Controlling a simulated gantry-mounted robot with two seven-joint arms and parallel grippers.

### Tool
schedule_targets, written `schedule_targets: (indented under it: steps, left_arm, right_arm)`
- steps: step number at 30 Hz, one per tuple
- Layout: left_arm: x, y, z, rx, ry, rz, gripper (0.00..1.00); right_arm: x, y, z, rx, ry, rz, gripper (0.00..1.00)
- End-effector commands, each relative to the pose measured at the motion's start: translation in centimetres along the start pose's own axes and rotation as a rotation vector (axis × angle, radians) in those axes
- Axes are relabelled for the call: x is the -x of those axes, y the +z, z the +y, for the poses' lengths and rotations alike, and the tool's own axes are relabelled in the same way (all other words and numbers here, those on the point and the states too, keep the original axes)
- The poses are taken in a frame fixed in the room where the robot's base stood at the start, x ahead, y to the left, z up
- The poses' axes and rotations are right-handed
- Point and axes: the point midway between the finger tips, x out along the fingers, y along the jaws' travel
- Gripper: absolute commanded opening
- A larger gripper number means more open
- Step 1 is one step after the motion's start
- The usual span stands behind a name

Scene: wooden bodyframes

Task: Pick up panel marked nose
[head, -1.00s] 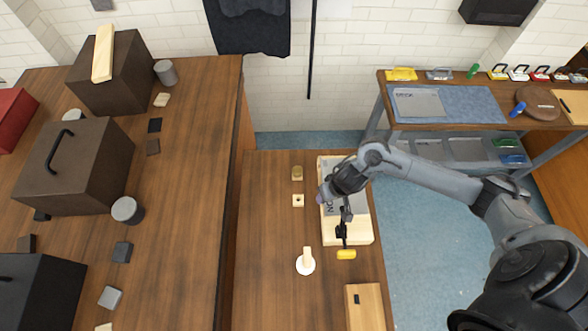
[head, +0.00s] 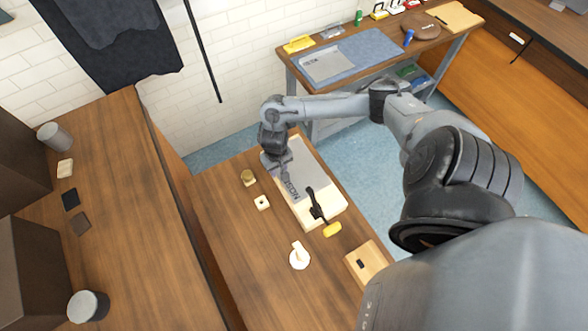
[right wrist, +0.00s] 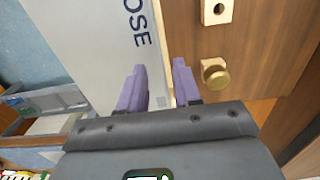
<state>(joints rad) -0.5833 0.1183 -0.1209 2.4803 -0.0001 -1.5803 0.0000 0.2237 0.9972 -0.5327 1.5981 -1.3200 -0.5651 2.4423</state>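The grey panel marked NOSE (head: 312,164) lies on a pale wooden block (head: 327,214) on the brown table. The right wrist view shows the panel (right wrist: 85,40) at upper left, with the letters OSE visible. My right gripper (head: 275,162) is at the panel's left edge, towards its far end. In the right wrist view its purple fingers (right wrist: 158,88) are apart. The pale edge of the block runs between them, and nothing looks gripped. Whether the fingers reach down past the panel edge is unclear. My left gripper is not in view.
A black clamp (head: 315,203) with a yellow handle (head: 332,229) sits at the block's near end. A side table (head: 430,47) holds another grey panel (head: 326,64).

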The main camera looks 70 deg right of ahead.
Motion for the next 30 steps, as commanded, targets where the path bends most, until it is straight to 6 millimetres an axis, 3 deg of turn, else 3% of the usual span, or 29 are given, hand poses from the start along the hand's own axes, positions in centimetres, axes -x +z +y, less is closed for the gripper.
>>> schedule_targets:
  steps: [9, 20, 27, 30]
  left_arm:
    - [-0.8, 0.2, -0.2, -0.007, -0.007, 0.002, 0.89]
    - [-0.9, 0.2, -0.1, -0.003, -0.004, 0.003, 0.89]
    - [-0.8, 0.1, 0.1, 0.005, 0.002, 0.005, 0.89]
    - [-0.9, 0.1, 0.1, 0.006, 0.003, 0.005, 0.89]
  right_arm:
    - [-4.0, -0.4, -0.1, -0.001, 0.0, -0.001, 0.33]
    - [-4.6, -0.5, 0.0, 0.0, 0.0, 0.001, 0.33]
    - [-4.6, -0.5, 0.0, 0.001, 0.0, 0.001, 0.0]
    - [-4.6, -0.5, 0.0, 0.001, 0.0, 0.001, 0.0]
